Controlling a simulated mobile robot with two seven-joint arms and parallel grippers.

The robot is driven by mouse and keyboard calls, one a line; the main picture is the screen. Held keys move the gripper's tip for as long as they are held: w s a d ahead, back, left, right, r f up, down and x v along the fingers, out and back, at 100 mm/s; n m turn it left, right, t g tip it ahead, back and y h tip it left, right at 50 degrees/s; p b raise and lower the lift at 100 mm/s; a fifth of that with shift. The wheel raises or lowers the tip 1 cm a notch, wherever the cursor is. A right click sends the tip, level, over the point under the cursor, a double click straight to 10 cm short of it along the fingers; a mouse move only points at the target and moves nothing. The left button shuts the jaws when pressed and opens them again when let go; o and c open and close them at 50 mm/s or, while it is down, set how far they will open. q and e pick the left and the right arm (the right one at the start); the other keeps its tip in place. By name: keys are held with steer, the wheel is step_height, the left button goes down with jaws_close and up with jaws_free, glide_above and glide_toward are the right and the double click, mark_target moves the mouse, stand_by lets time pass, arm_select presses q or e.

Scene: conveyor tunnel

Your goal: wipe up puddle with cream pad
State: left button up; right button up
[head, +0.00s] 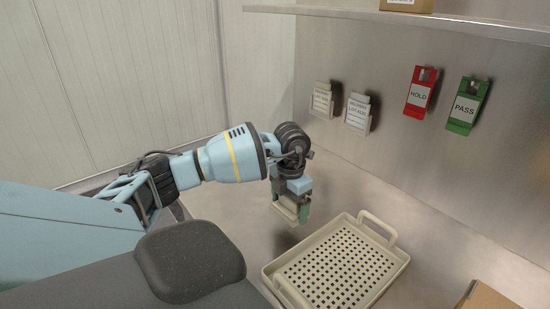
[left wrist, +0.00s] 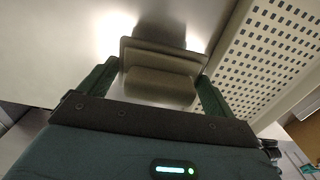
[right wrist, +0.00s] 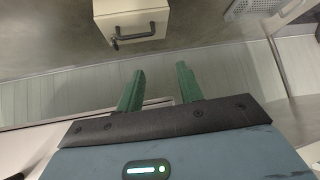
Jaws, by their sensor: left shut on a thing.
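My left gripper (head: 292,207) is shut on the cream pad (head: 285,208) and holds it over the steel surface left of the tray. The pad, a block with a wider, flatter base, shows between the green fingers in the left wrist view (left wrist: 160,82). I cannot tell whether its base touches the surface. A dark patch shows on the steel below it in the head view; I cannot tell shadow from puddle. No clear puddle edge shows. My right gripper (right wrist: 160,88) is open and empty; it is outside the head view.
A cream perforated tray (head: 378,226) with raised handles stands close right of the left gripper. Card holders (head: 357,112), a red HOLD tag (head: 419,95) and a green PASS tag (head: 466,106) hang on the back wall. A cream box with a dark handle (right wrist: 130,22) lies beyond the right gripper.

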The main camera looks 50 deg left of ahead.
arm_select(q)
step_height(320, 180, up, 3)
steer(key=shift+f+p, duration=0.1)
steer(key=shift+p, duration=0.35)
arm_select(e)
steer(key=shift+w+d+r, duration=0.35)
steer(key=shift+w+r, duration=0.1)
steer(key=shift+w, duration=0.2)
steer(key=shift+w+d+r, duration=0.35)
steer(key=shift+w+r, duration=0.05)
steer(key=shift+w, duration=0.2)
steer(key=shift+s, duration=0.15)
arm_select(q)
steer(key=shift+d, duration=0.1)
